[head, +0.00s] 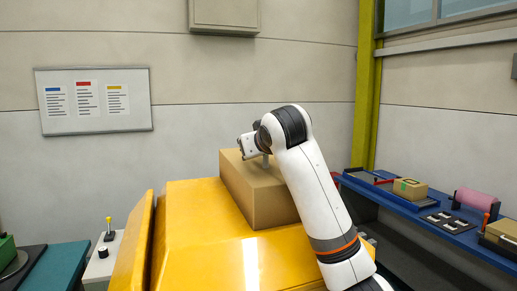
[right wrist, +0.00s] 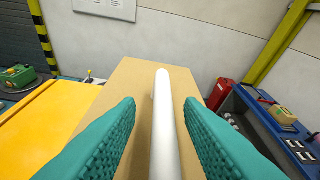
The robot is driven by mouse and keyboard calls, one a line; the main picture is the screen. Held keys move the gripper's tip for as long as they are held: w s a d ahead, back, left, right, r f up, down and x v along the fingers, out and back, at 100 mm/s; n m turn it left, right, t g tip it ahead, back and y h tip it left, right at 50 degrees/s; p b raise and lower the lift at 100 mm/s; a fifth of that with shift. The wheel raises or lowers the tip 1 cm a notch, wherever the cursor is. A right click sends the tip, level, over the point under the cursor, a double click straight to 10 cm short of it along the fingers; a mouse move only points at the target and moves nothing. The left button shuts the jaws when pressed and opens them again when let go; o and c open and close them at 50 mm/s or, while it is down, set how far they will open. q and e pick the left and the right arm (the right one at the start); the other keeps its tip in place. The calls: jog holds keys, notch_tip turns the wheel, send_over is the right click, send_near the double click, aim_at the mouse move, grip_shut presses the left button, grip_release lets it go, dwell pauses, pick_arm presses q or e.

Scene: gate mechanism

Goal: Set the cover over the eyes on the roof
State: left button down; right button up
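The cover is a tan box (head: 262,203) resting on the yellow roof (head: 190,215) in the head view. A pale post or handle (head: 265,160) stands on its top. In the right wrist view the cover's tan top (right wrist: 135,85) lies below my fingers and the white handle (right wrist: 163,125) runs up between them. My right gripper (right wrist: 161,103) is open, its teal fingers on either side of the handle, with a gap on each side. In the head view my right arm partly hides the cover. The eyes are not visible. My left gripper is not in view.
A blue bench (head: 425,215) at the right carries a small box (head: 410,189), a pink roll (head: 474,200) and other parts. A control post with a yellow-tipped lever (head: 108,226) stands left of the yellow body. The roof left of the cover is clear.

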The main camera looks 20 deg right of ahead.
jog(key=shift+r, duration=0.15)
jog(key=shift+s+b, duration=0.3)
notch_tip(320, 180, up, 4)
jog(key=b, duration=0.6)
send_over(272, 177)
jog(key=shift+s+r, duration=0.2)
jog(key=shift+s, duration=0.1)
